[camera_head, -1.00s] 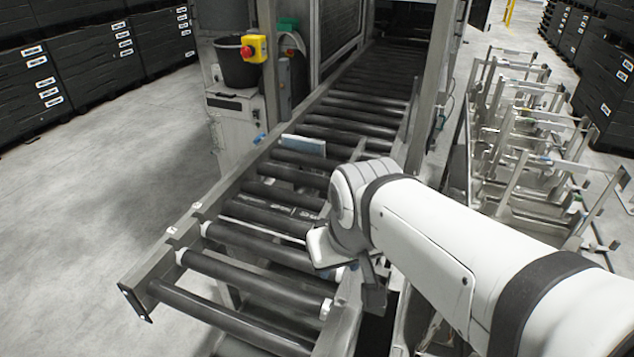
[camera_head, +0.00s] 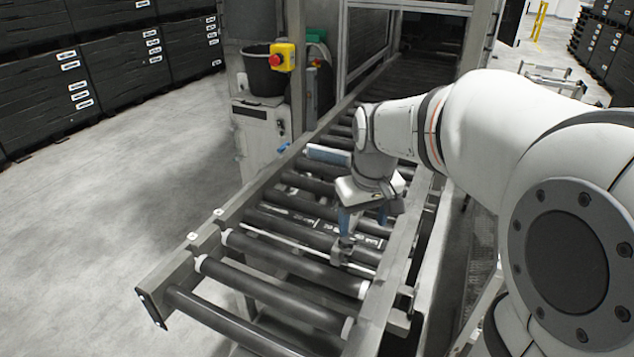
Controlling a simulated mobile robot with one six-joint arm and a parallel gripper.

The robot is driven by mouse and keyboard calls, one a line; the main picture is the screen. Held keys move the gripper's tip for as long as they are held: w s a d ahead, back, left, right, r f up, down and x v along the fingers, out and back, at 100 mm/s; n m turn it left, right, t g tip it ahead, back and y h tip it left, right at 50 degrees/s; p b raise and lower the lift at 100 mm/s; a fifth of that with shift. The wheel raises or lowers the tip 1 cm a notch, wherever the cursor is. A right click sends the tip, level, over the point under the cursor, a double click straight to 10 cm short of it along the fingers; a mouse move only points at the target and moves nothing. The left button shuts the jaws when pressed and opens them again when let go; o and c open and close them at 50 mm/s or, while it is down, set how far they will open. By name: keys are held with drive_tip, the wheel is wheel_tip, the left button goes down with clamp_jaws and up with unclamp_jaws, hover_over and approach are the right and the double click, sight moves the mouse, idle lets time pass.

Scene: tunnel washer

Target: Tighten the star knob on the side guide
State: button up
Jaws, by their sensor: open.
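My gripper (camera_head: 364,222) points down over the roller conveyor, with its two blue fingers apart and nothing seen between them. A small grey metal block or clamp (camera_head: 342,252) is just below the left finger; I cannot tell whether they touch. A thin light rod (camera_head: 275,240) runs across the rollers towards this block. A pale bar with a blue edge (camera_head: 328,155), perhaps part of the side guide, lies across the rollers behind my wrist. A small blue part (camera_head: 284,147) sits at the left rail. I cannot make out a star shape on any part.
The conveyor's near rail (camera_head: 390,285) runs close on the right of my gripper. A yellow box with a red button (camera_head: 283,57) and a black bucket (camera_head: 262,75) stand at the back left. The floor (camera_head: 120,220) left of the conveyor is clear.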

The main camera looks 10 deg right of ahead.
drive_tip(key=n+g+b, duration=0.1)
approach(347, 242)
drive_tip(key=shift+w+d+f, duration=0.15)
drive_tip(key=shift+w, duration=0.3)
drive_tip(key=shift+w+d+f, duration=0.1)
drive_tip(key=shift+w+f, duration=0.05)
drive_tip(key=shift+w, duration=0.25)
drive_tip(key=shift+w+f+n, duration=0.15)
drive_tip(key=shift+f+n, duration=0.1)
drive_tip(key=shift+n, duration=0.05)
wheel_tip(347, 242, down, 7)
drive_tip(key=shift+f+p, duration=0.25)
drive_tip(key=shift+p, duration=0.25)
drive_tip(key=shift+c, duration=0.3)
